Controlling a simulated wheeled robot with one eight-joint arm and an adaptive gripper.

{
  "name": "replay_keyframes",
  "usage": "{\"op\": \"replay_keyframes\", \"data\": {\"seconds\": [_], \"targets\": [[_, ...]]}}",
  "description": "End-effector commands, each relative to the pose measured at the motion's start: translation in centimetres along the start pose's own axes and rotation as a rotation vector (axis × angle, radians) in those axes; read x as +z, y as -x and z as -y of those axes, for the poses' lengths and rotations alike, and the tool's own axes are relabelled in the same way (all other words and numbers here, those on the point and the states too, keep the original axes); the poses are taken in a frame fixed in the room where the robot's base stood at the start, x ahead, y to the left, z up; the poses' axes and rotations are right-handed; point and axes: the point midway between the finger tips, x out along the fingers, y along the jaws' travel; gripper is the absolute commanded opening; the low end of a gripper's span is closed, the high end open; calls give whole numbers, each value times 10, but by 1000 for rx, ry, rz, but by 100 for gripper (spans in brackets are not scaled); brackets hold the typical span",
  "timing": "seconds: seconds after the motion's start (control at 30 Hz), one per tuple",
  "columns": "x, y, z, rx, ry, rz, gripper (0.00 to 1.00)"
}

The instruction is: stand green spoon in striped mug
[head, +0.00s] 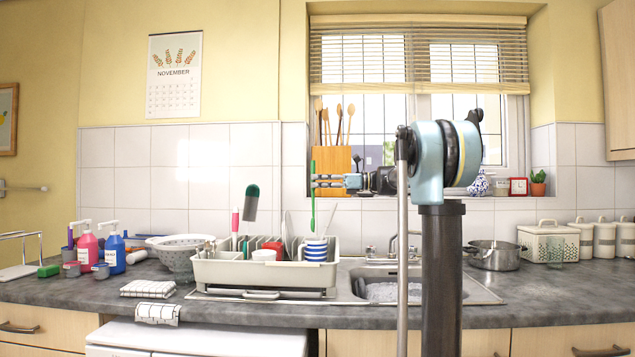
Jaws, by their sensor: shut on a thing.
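The green spoon (313,205) is upright, with its lower end at or just above the rim of the striped mug (316,251). I cannot tell whether that end is inside the mug. The mug has blue and white bands and stands at the right end of the dish rack. My gripper (315,181) reaches in from the right and is shut on the upper part of the spoon, well above the mug. A thin pale stick shows at the mug's right rim; I cannot tell what it rests in.
The cream dish rack (262,276) holds dishes, a dark green brush (251,204) and a pink-handled tool. The sink (385,292) with suds lies right of it, partly behind my arm. A colander (178,262) stands left, a steel pot (495,257) right. A windowsill is behind.

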Motion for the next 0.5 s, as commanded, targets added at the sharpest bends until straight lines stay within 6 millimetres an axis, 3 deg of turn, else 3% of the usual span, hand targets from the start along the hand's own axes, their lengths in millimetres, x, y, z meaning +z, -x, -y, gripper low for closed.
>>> {"op": "replay_keyframes", "data": {"seconds": [0.5], "targets": [[-34,1,0,-2,0,0,0]]}}
